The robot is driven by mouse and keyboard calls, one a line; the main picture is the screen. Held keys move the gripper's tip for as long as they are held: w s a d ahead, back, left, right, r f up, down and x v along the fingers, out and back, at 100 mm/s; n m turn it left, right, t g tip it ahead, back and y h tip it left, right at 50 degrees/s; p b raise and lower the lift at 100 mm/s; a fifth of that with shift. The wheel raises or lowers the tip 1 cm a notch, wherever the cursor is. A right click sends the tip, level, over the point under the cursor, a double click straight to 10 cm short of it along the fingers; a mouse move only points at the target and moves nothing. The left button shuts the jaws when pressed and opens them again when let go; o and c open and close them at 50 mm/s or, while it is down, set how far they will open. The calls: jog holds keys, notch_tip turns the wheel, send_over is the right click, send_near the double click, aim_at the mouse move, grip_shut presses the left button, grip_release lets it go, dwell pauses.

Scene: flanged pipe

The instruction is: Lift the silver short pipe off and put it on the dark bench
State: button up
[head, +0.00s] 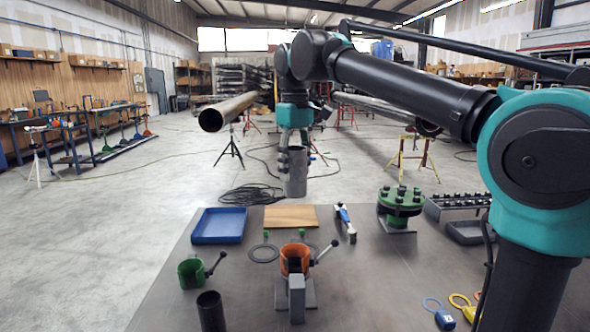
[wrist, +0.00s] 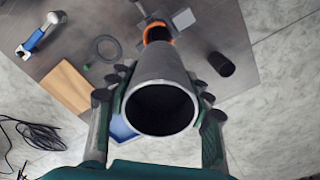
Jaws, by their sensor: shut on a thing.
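The silver short pipe (head: 297,175) is a plain grey open tube, held roughly upright in the air beyond the orange clamp. My gripper (head: 292,158) is shut around its side. In the wrist view the fingers of my gripper (wrist: 161,92) press on both sides of the pipe (wrist: 160,70), and I look into its open end. The dark bench (head: 365,290) lies below with a wide flat top. The pipe is clear of the bench top. The orange clamp (head: 295,260) stands on the bench with its lever out to the right; a grey block partly hides it.
Bare bench shows right of the orange clamp.

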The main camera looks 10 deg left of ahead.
aim_at(295, 148)
jog(key=shift+r, duration=2.25)
